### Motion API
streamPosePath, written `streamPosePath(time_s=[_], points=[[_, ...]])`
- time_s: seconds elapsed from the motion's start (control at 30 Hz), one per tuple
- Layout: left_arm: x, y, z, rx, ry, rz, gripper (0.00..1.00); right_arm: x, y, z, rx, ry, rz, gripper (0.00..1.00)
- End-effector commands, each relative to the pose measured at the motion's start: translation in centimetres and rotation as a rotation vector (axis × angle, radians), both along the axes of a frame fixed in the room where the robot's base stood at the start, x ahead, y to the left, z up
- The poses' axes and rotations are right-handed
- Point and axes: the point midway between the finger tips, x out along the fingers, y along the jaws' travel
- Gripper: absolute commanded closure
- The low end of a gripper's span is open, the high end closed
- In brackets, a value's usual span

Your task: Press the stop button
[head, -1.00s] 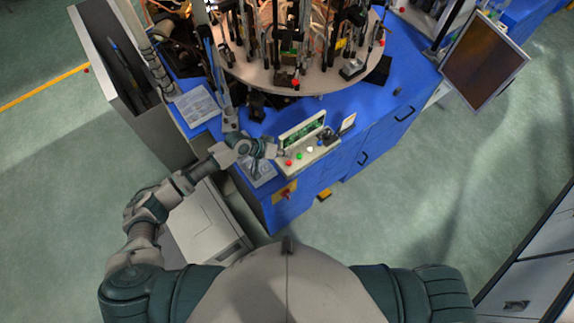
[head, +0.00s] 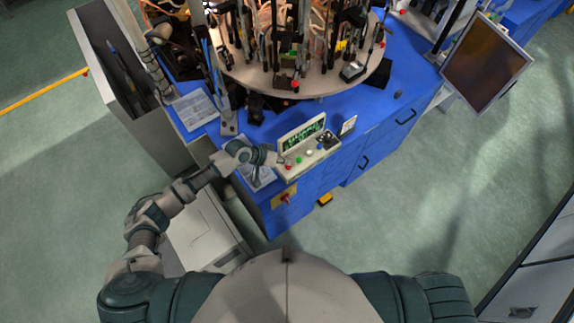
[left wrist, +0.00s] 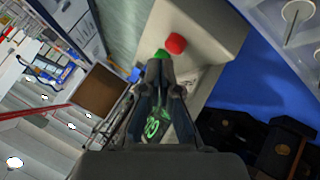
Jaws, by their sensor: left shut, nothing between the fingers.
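The control box (head: 294,168) is a pale console on the blue bench, with a row of red, green, white and blue buttons and a green-lit display (head: 303,132). The red button (head: 288,161) is at the left end of the row, and it also shows in the left wrist view (left wrist: 175,43). The green button (head: 298,159) is beside it and partly hidden by my fingers in the wrist view (left wrist: 160,53). My left gripper (head: 279,161) is shut and empty, just left of the red button. In the wrist view, its fingertips (left wrist: 158,66) appear just below the two buttons; contact cannot be told.
A round turntable (head: 300,85) crowded with fixtures stands behind the box. A grey cabinet (head: 205,230) is below my left arm.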

Motion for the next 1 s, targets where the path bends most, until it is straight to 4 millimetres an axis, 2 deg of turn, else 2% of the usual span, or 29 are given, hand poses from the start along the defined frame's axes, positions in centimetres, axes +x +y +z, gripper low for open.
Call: streamPosePath(time_s=[0.17, 0.6, 1.0], points=[[0.0, -0.1, 0.0, 0.001, 0.000, -0.001, 1.00, 0.0, 0.8, 0.0, 0.010, 0.000, -0.003, 0.60], [0.0, 0.0, 0.0, -0.001, 0.000, -0.001, 1.00, 0.0, -0.1, 0.0, -0.001, 0.001, 0.000, 0.60], [-0.1, 0.1, -0.8, -0.001, 0.002, 0.000, 1.00, 0.0, -0.2, -0.2, -0.002, 0.001, 0.000, 0.60]])
